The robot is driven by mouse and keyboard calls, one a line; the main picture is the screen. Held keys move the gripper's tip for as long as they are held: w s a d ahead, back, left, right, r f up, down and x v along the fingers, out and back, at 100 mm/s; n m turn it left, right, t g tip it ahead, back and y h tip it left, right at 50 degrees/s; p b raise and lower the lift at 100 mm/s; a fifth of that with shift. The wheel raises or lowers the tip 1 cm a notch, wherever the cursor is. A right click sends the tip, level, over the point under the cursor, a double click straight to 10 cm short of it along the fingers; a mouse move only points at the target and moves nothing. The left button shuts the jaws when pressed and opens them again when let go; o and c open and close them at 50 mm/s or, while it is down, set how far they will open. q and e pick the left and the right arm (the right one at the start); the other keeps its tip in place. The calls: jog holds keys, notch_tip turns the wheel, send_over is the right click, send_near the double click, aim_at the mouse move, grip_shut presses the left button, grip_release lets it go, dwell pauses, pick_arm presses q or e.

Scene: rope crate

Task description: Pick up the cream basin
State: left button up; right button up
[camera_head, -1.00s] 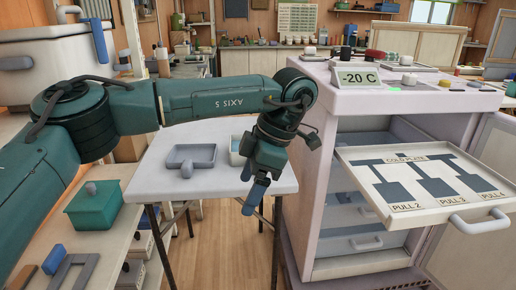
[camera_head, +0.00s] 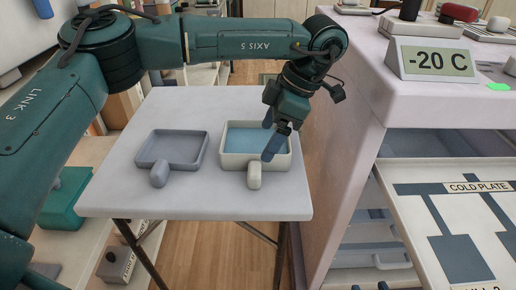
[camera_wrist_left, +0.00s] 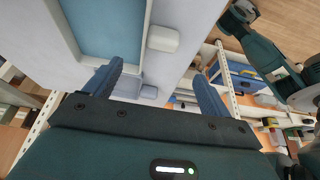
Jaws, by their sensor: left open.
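The cream basin (camera_head: 234,162) stands on the pale table, with blue inside and a stubby cream handle at its front. My left gripper (camera_head: 272,147) is open and appears over the basin's right front part, just right of the handle; its height above the basin is hard to tell. In the left wrist view, the basin (camera_wrist_left: 145,18) is at upper left with its handle (camera_wrist_left: 163,39). The open fingers (camera_wrist_left: 158,78) point towards them with nothing between. My right gripper is not in view.
A grey basin (camera_head: 144,160) stands left on the same table (camera_head: 200,205). At right is a freezer cabinet (camera_head: 340,150) with a -20 C display (camera_head: 437,61) and a pulled-out cold plate drawer (camera_head: 415,225).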

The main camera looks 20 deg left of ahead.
aim_at(255, 167)
pick_arm(q)
jog(key=x, duration=0.6)
jog(key=b+x, duration=0.1)
jog(key=x, duration=0.2)
jog(key=shift+d+f, duration=0.3)
jog(key=shift+f, duration=0.15)
jog(key=shift+a+f, duration=0.2)
jog(key=shift+f, duration=0.15)
pick_arm(e)
jog(key=shift+w+a+f+n+g, duration=0.1)
jog(key=shift+a+f+n+g, duration=0.1)
jog(key=shift+f, duration=0.3)
jog(key=shift+a+f+n+g, duration=0.1)
jog(key=shift+a+f, duration=0.1)
jog(key=shift+f, duration=0.3)
pick_arm(q)
jog(key=shift+c, duration=0.4)
jog(key=shift+w+r, duration=0.1)
jog(key=c, duration=1.2)
pick_arm(e)
jog(key=shift+d, duration=0.1)
